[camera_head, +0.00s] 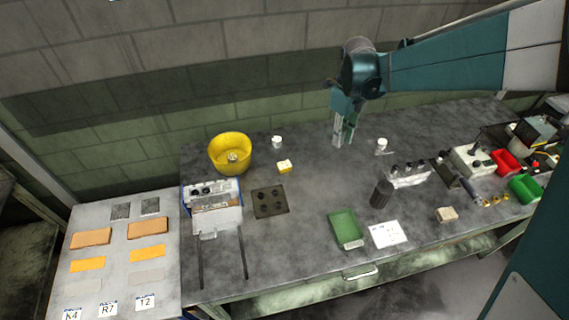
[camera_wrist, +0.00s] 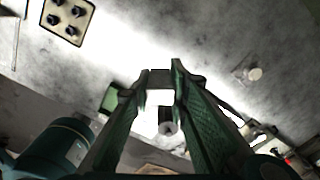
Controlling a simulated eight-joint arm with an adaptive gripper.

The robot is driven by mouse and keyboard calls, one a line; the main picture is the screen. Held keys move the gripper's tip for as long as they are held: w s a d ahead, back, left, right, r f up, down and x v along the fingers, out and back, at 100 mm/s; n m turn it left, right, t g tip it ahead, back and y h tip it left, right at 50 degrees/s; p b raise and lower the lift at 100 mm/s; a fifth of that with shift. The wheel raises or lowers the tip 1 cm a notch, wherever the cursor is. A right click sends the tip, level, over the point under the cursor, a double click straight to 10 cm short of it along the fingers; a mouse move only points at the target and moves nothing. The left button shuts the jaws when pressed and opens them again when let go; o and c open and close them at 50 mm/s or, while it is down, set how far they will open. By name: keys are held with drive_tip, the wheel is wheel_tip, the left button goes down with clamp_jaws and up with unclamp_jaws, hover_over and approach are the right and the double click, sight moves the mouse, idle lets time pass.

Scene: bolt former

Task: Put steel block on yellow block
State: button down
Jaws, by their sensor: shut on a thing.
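A small yellow block (camera_head: 284,168) lies on the grey bench, right of the yellow bowl. My gripper (camera_head: 343,138) is above the bench, up and to the right of the yellow block and apart from it. In the wrist view my gripper (camera_wrist: 158,80) is shut on a small dark grey piece between the fingertips, which I take for the steel block (camera_wrist: 157,77). In the head view the held piece is too small to tell clearly from the fingers. I cannot make out the yellow block in the wrist view.
A yellow bowl (camera_head: 230,166) and a small white-topped jar (camera_head: 277,142) stand near the yellow block. A plate with several knobs (camera_head: 270,202), a green tray (camera_head: 346,229), a dark cylinder (camera_head: 381,194) and a white card (camera_head: 387,233) are farther forward. Bench between gripper and yellow block looks clear.

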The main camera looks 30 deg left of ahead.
drive_tip(key=s+a+n+p, duration=0.1)
drive_tip(key=s+a, duration=0.2)
drive_tip(key=a, duration=0.6)
drive_tip(key=s+a+n+p, duration=0.1)
drive_tip(key=s+a+n, duration=0.15)
drive_tip(key=a, duration=0.75)
hover_over(284, 165)
drive_tip(key=shift+m, duration=0.45)
drive_tip(key=shift+w+f, duration=0.15)
drive_tip(key=shift+f, duration=2.75)
drive_tip(key=shift+f, duration=3.15)
drive_tip(key=shift+f, duration=1.85)
drive_tip(key=shift+f, duration=0.2)
